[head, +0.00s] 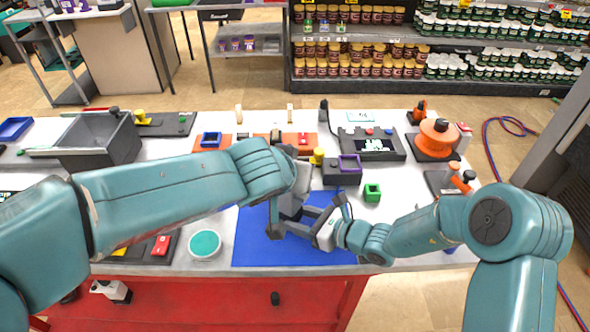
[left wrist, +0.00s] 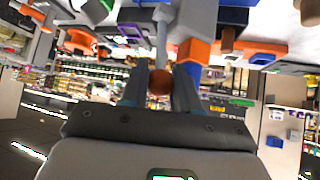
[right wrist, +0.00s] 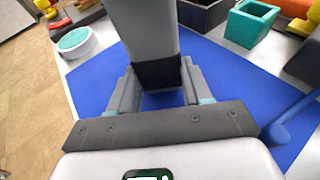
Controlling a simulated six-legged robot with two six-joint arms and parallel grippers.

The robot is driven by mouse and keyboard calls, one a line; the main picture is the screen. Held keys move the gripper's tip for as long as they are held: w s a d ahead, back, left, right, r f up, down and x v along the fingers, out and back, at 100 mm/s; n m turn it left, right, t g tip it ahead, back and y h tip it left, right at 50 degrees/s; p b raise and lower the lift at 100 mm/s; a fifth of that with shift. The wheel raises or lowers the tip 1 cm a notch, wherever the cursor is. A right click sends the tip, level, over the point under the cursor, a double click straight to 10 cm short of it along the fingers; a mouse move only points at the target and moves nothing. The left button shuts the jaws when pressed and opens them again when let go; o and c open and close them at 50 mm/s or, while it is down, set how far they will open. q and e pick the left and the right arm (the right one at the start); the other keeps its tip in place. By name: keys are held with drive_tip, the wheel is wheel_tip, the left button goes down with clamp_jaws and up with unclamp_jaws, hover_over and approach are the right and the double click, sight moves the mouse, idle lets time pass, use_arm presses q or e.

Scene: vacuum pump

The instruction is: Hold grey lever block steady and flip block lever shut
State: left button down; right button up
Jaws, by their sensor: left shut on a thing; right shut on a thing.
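The grey lever block (head: 290,205) is above the blue mat (head: 270,250), in front of my left wrist in the head view. My right gripper (head: 300,222) is shut on its lower part. In the right wrist view the block (right wrist: 147,35) rises between the two fingers, with a dark band near the fingertips. In the left wrist view, turned upside down, a reddish-brown ball knob (left wrist: 160,82) sits between the fingers of my left gripper (left wrist: 160,90), which is shut on it. A grey rod (left wrist: 161,40) runs on beyond the knob. The left fingers are mostly hidden in the head view.
A teal round dish (head: 205,244) stands left of the mat. An orange domed device (head: 437,138) is at the back right. Free mat shows around the right gripper.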

use_arm(q)
drive_tip(key=c, duration=1.1)
unclamp_jaws()
drive_tip(key=shift+r, duration=0.1)
drive_tip(key=v, duration=1.2)
